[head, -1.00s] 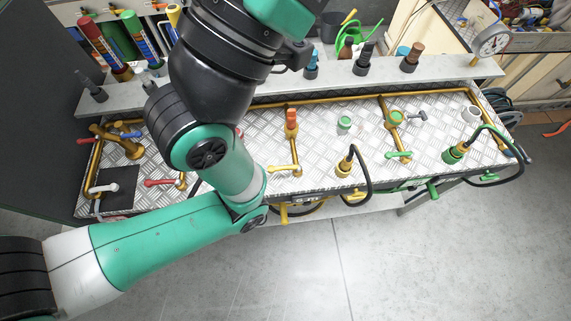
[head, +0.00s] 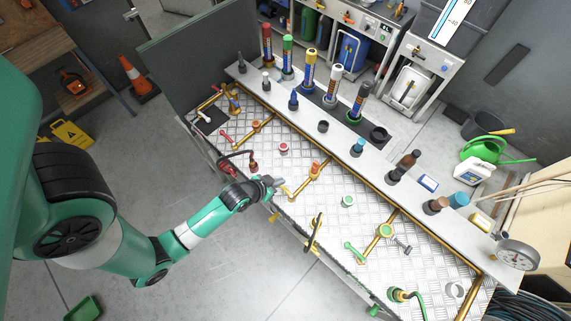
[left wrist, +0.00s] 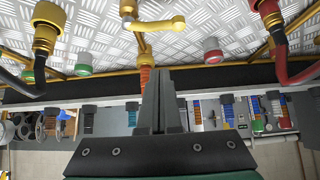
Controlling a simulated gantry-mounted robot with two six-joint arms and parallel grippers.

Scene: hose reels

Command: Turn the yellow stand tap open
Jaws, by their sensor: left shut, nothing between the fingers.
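The yellow stand tap (head: 288,192) rises from a brass pipe at the front edge of the metal bench. In the left wrist view its yellow lever (left wrist: 165,25) points sideways to the right from the brass post. My left gripper (head: 274,182) is beside the tap in the head view, its fingertips close to the lever. In the left wrist view the left gripper's fingers (left wrist: 158,78) are shut and empty, with the lever just beyond their tips. I cannot tell whether they touch it. My right gripper is not in view.
A red hose fitting (head: 252,165) stands left of the tap and a black hose loop (head: 314,232) to its right. An orange-topped fitting (head: 315,168) is behind it. A green lever tap (head: 352,250) is further right. A grey shelf (head: 345,133) carries several bottles.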

